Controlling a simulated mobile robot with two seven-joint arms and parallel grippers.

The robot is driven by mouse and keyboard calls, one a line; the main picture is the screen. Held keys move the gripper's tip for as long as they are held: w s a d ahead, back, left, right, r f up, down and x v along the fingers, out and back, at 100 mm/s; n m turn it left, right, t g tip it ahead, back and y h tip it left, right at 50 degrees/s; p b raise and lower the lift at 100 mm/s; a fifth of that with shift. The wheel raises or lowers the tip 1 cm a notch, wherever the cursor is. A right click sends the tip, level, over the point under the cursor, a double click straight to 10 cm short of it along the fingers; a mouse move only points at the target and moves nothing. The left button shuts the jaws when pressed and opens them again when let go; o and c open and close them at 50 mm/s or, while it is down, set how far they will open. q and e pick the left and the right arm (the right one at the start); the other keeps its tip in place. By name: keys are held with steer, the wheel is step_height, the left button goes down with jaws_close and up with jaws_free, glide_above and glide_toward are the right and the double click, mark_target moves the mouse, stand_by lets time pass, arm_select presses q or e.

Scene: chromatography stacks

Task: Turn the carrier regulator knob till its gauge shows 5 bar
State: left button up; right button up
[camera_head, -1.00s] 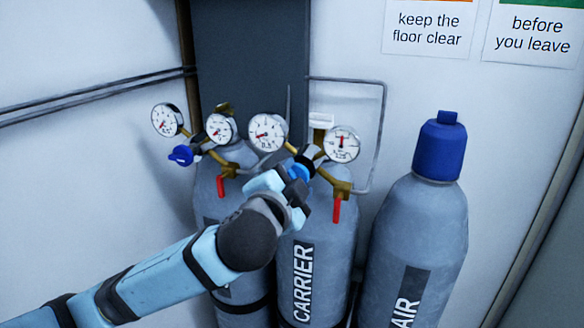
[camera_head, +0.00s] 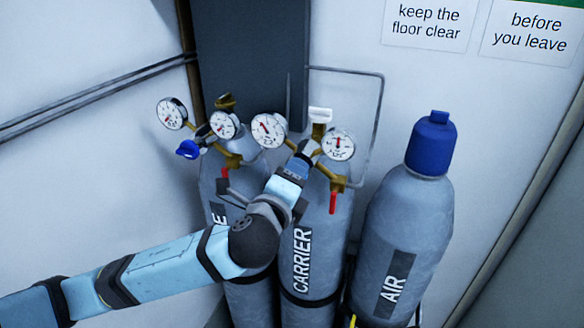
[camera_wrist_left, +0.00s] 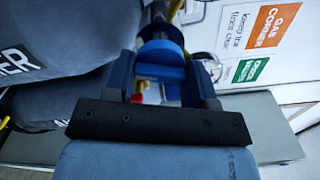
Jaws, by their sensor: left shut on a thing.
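The carrier cylinder (camera_head: 322,225) stands in the middle of the head view with a brass regulator on top. Its left gauge (camera_head: 268,130) has a red needle pointing up and left. Its right gauge (camera_head: 338,144) has a needle near straight up. The scale numbers are too small to read. My left gripper (camera_head: 302,158) is at the regulator between and below these gauges. In the left wrist view its fingers are shut on the blue regulator knob (camera_wrist_left: 161,53), one on each side. The gripper mostly hides the knob in the head view. My right gripper is out of view.
A partly hidden cylinder on the left has two gauges (camera_head: 223,125) and a blue knob (camera_head: 187,149). A red valve handle (camera_head: 333,202) hangs below the carrier regulator. The capped AIR cylinder (camera_head: 408,230) stands at right. A thin pipe (camera_head: 378,120) runs behind.

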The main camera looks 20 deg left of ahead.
arm_select(q)
steer(key=shift+f+m, duration=0.1)
steer(key=shift+m, duration=3.7)
steer(key=o, duration=0.9)
steer(key=shift+o, duration=0.2)
